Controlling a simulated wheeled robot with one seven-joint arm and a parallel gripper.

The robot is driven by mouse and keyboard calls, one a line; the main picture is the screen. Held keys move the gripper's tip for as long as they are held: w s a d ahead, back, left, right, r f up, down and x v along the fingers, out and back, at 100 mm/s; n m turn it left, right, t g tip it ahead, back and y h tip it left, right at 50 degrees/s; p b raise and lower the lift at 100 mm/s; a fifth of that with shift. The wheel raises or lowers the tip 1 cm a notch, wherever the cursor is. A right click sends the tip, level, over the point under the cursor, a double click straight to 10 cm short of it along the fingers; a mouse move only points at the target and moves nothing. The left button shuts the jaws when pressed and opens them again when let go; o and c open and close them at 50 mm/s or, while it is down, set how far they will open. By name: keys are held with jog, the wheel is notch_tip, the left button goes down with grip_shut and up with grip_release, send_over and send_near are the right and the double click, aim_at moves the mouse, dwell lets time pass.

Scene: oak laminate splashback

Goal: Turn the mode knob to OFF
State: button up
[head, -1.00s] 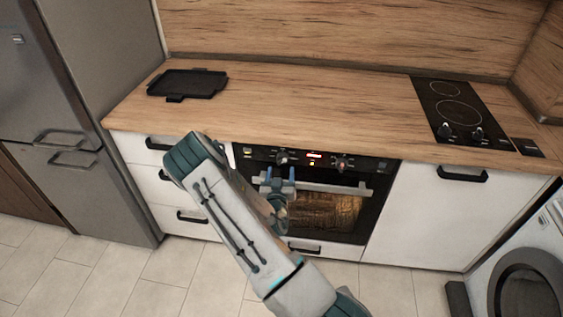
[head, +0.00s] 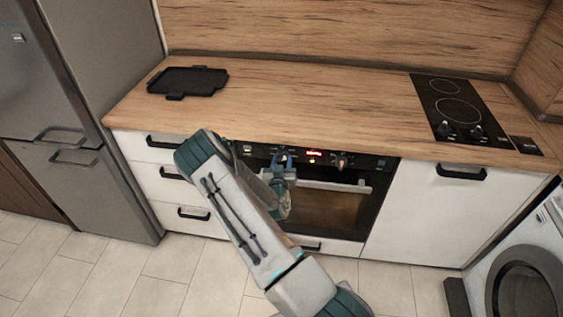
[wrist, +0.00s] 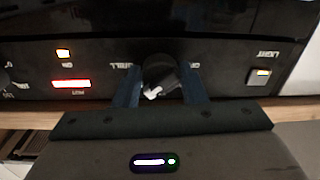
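The left knob (head: 281,151) on the oven's black control panel is mostly behind my gripper in the head view. The wrist view, upside down, shows this dark round knob (wrist: 160,74) with a white pointer mark, between partly legible labels, one like GRILL. My gripper (head: 284,160) is at the panel with its two blue fingers apart, one on each side of the knob, which also shows between the fingertips (wrist: 160,82) in the wrist view. The fingers look open around it; I see no clear grip. Which label the pointer marks is unclear.
A red display (head: 314,153) and a second knob (head: 341,160) sit right of the gripper. The oven handle (head: 335,186) runs just below the panel. A lit LIGHT button (wrist: 262,74) shows in the wrist view. The wooden counter (head: 310,105) overhangs the panel.

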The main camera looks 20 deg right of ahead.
jog(key=shift+f+n+b, duration=0.1)
jog(key=shift+n+b, duration=0.2)
jog(key=shift+b, duration=0.05)
jog(key=n+b, duration=0.3)
jog(key=n, duration=0.1)
jog(key=n+b, duration=0.3)
jog(key=n, duration=0.2)
jog(key=n+b, duration=0.3)
jog(key=n, duration=0.1)
jog(key=shift+r+n+g+b, duration=0.25)
jog(key=shift+n+g+b, duration=0.15)
jog(key=n+b, duration=0.1)
jog(key=n, duration=0.2)
jog(key=shift+r+n+h, duration=0.1)
jog(key=shift+n+h, duration=0.2)
jog(key=n+b, duration=0.1)
jog(key=n, duration=0.2)
jog(key=shift+w+a, duration=0.1)
jog(key=n+b, duration=0.1)
jog(key=n, duration=0.3)
jog(key=shift+r+n+h+b, duration=0.1)
jog(key=shift+n+h+b, duration=0.2)
jog(key=shift+b, duration=0.05)
jog(key=shift+a+r+n+b, duration=0.1)
jog(key=shift+n+b, duration=0.25)
jog(key=shift+n, duration=1.25)
